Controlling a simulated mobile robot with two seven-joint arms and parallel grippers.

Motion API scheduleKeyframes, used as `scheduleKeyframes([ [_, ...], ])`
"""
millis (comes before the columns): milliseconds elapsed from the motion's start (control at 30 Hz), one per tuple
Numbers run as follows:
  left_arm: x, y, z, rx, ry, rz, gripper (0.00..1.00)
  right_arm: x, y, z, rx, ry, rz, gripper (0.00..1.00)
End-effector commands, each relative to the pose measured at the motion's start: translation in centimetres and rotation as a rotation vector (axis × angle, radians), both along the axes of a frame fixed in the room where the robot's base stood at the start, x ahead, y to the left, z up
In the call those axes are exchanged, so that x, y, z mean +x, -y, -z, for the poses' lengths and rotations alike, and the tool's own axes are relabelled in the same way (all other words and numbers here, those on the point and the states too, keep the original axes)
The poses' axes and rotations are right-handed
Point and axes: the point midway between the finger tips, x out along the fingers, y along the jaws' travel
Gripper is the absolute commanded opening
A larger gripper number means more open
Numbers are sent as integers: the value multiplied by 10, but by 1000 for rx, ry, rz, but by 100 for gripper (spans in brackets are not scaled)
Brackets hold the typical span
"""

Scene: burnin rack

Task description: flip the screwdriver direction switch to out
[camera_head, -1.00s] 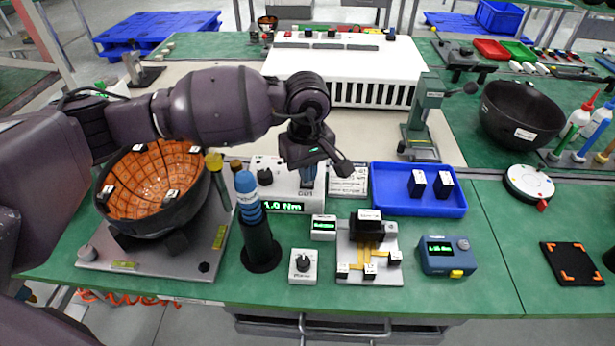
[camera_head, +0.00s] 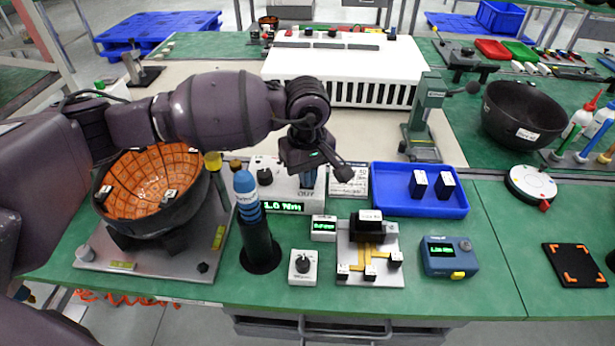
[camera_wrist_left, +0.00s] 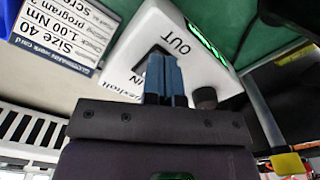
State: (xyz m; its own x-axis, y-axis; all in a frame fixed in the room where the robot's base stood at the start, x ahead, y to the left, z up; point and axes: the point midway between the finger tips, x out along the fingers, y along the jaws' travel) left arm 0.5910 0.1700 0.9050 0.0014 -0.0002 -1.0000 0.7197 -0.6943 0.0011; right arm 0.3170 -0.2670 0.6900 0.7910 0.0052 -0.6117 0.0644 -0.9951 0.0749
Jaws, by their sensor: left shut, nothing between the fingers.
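The screwdriver's white control box (camera_head: 285,194) stands behind the blue-topped screwdriver (camera_head: 246,195), with a lit green display reading about 1.0 Nm. In the left wrist view the box (camera_wrist_left: 205,68) shows the words OUT and IN beside a dark switch recess (camera_wrist_left: 153,56). My left gripper (camera_head: 308,178) reaches down over the box. In the wrist view its blue fingers (camera_wrist_left: 165,72) are shut together with nothing between them, right at the recess. They cover part of it, so the switch's position and any contact cannot be told. My right gripper is out of view.
A bowl with an orange inside (camera_head: 155,178) stands left of the screwdriver. A blue tray (camera_head: 400,203) with two black blocks lies right of the box. Small devices (camera_head: 302,268) and a fixture (camera_head: 370,250) stand in front. A work card (camera_wrist_left: 65,30) stands by the box.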

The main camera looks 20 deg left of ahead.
Motion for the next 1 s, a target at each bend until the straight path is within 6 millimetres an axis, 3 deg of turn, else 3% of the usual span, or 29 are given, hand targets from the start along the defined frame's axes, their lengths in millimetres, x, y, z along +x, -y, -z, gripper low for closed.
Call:
scheduleKeyframes([
  [367, 0, 0, 0, 1, -2, -1, 0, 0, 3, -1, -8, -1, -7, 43],
  [1000, 0, 0, -43, 1, 1, -1, 0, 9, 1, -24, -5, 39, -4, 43],
])
